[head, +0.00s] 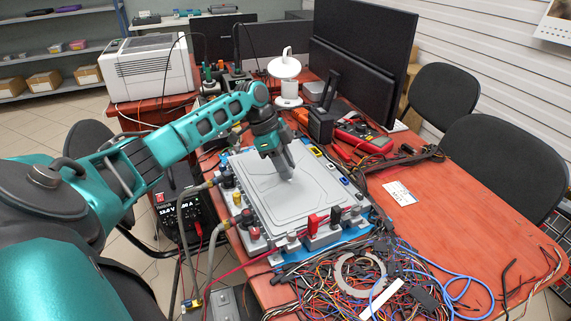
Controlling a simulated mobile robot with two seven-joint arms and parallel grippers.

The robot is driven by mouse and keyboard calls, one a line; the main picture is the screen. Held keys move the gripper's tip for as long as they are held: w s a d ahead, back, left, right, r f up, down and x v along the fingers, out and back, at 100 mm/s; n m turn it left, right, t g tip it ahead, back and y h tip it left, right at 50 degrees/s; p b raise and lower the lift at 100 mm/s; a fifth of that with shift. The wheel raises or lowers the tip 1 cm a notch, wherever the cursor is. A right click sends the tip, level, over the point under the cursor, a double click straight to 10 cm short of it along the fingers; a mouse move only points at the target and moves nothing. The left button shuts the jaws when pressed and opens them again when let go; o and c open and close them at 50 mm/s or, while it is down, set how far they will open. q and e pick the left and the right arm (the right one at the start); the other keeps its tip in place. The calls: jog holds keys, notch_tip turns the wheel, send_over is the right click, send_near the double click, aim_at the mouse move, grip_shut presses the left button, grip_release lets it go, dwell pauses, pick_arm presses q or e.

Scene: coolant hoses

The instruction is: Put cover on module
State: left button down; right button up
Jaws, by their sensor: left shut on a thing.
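The cover (320,206) is a flat grey panel with raised outlines on its top. It lies over the module (350,229), a wide block with a blue base and red and black terminals along its near edge. My left gripper (287,173) points down at the far middle part of the cover and is shut on it. The fingertips and the part they grip are hard to make out. I cannot tell whether the cover rests fully on the module or sits slightly above it. My right gripper is out of view.
Tangled coloured wires (350,280) lie at the table's near edge. Hoses (205,245) hang at the module's left. A red multimeter (362,138), a black monitor (362,45) and a white printer (145,68) stand behind. The red table (450,200) is mostly clear at right.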

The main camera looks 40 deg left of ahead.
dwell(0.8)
pick_arm(q)
jog(key=c, duration=0.5)
grip_release()
jog(key=shift+f, duration=0.1)
jog(key=shift+c, duration=0.2)
